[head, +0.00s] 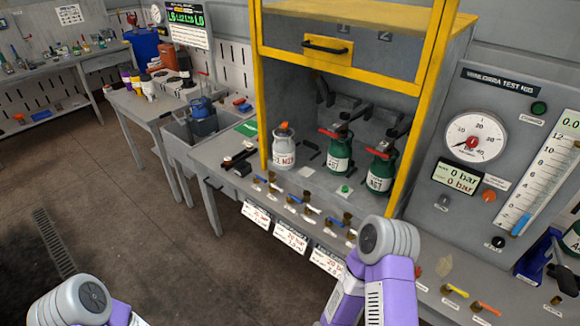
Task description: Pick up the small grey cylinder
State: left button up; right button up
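A small grey cylinder (284,150) with an orange top and a white label stands upright in the test cabinet, at the left of its opening. Two green cylinders with red handles, one in the middle (335,155) and one at the right (380,172), stand beside it, apart from it. Parts of both my arms show at the bottom of the head view, one at the lower left and one right of the middle. Neither gripper is in view. Nothing is seen touching the grey cylinder.
Several small valves and labels line the bench's front. A gauge panel (480,190) stands at the right. A sink (195,130) and side benches are at the left. The floor (130,220) at left is clear.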

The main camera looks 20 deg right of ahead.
aim_at(284, 146)
jog(key=u, duration=0.55)
jog(key=i, duration=1.9)
jog(key=z, duration=0.9)
